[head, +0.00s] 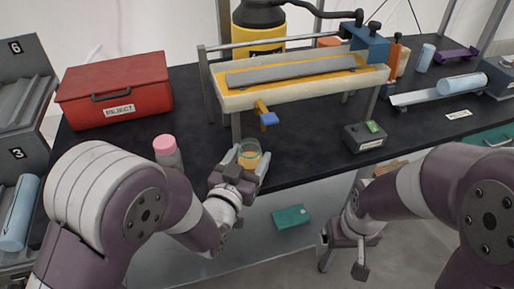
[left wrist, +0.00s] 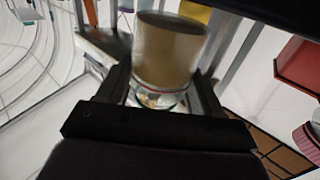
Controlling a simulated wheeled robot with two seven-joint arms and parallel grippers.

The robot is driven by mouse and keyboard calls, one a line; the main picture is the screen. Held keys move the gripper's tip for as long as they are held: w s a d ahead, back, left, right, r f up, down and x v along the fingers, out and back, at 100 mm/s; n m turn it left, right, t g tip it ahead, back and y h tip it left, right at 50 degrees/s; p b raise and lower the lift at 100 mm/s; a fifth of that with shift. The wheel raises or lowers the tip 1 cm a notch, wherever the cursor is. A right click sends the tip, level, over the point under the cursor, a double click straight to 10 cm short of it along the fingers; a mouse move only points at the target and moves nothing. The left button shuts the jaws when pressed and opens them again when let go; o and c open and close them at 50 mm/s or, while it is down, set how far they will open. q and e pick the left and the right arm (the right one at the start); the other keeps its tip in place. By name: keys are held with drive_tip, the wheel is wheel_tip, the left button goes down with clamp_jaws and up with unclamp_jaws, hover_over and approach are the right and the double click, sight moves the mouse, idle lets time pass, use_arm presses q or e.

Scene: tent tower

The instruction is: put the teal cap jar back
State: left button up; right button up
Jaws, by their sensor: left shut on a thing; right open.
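My left gripper (head: 246,165) is shut on a glass jar (head: 249,150) with orange-tan contents, at the front edge of the dark bench below the yellow-topped trough. The held jar also fills the middle of the left wrist view (left wrist: 168,50), between the two fingers. I cannot make out a teal cap on it. A second jar with a pink cap (head: 165,146) stands on the bench to the left of my gripper. My right gripper (head: 345,256) is open and empty, low in front of the bench at the right.
The trough on its metal stand (head: 300,80) rises behind the held jar, with a blue-ended tap (head: 268,117) below it. A red reject box (head: 115,92) is at back left. A small dark device with a green button (head: 366,136) stands right. Bench between them is clear.

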use_arm(q)
drive_tip(key=x, duration=0.5)
drive_tip(key=shift+f, duration=0.6)
drive_tip(key=shift+r, duration=0.1)
drive_tip(key=shift+s, duration=0.1)
drive_tip(key=shift+f+b, duration=0.25)
drive_tip(key=shift+b, duration=0.05)
drive_tip(key=o, duration=1.2)
drive_tip(key=shift+o, duration=0.2)
drive_tip(key=shift+r, duration=0.1)
